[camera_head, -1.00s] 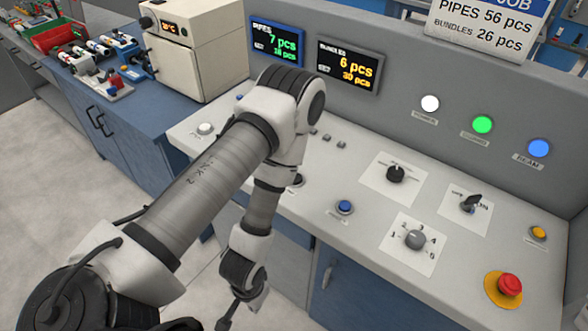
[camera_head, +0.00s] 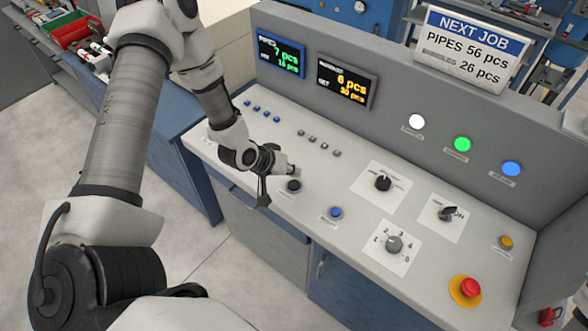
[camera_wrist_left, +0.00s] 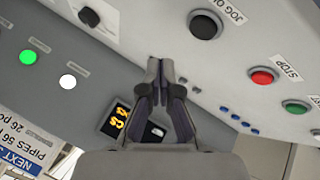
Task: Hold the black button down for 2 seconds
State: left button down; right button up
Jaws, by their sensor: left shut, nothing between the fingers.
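The black button (camera_head: 293,186) is round, on the sloped grey console top, left of the blue button. My left gripper (camera_head: 293,170) is above the panel, just behind the black button in the head view. In the left wrist view its fingertips (camera_wrist_left: 160,64) are together and empty, with the button ahead and to the right of them. The gripper appears apart from the button. My right gripper is not in view.
The blue button (camera_head: 336,212), black rotary knob (camera_head: 383,183) and numbered grey knob (camera_head: 394,243) are right of the black button. A red emergency button (camera_head: 470,287) is at the lower right. Small grey buttons lie behind the gripper. A red STOP button (camera_wrist_left: 262,77) shows in the wrist view.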

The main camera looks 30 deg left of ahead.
aim_at(292, 185)
pick_arm(q)
jog(key=shift+t, duration=0.5)
jog(key=f+b, duration=0.2)
jog(key=w+a+f+b, duration=0.1)
jog(key=f+b, duration=0.1)
jog(key=w+a+f+b, duration=0.1)
jog(key=f+b, duration=0.1)
jog(key=b, duration=0.1)
jog(key=shift+w, duration=0.2)
jog(key=shift+f, duration=0.2)
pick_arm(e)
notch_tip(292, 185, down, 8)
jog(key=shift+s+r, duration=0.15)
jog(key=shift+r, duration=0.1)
pick_arm(q)
jog(key=shift+s, duration=0.1)
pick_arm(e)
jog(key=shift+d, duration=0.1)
pick_arm(q)
jog(key=shift+f+b, duration=0.4)
jog(key=shift+b, duration=0.25)
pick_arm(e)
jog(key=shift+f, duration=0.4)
